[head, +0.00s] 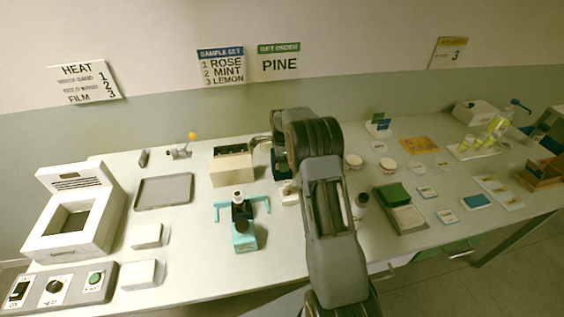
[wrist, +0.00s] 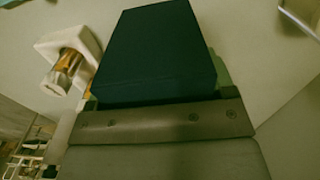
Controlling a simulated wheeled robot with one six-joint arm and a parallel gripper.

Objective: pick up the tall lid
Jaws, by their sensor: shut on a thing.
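The tall lid (wrist: 155,48), a dark blue-green box shape, fills the middle of the wrist view, close to the camera. My gripper (wrist: 155,100) is shut on it, though the fingertips themselves are mostly hidden by the lid. In the head view a dark blue part of the lid (head: 281,164) shows left of my arm, beside the cream box; my arm hides the rest. I cannot tell from these frames how high the lid is above the table.
A white holder (wrist: 88,42) with an amber bottle (wrist: 68,68) is close on the left in the wrist view. The cream box (head: 232,168) and a teal stand (head: 243,235) are left of my arm.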

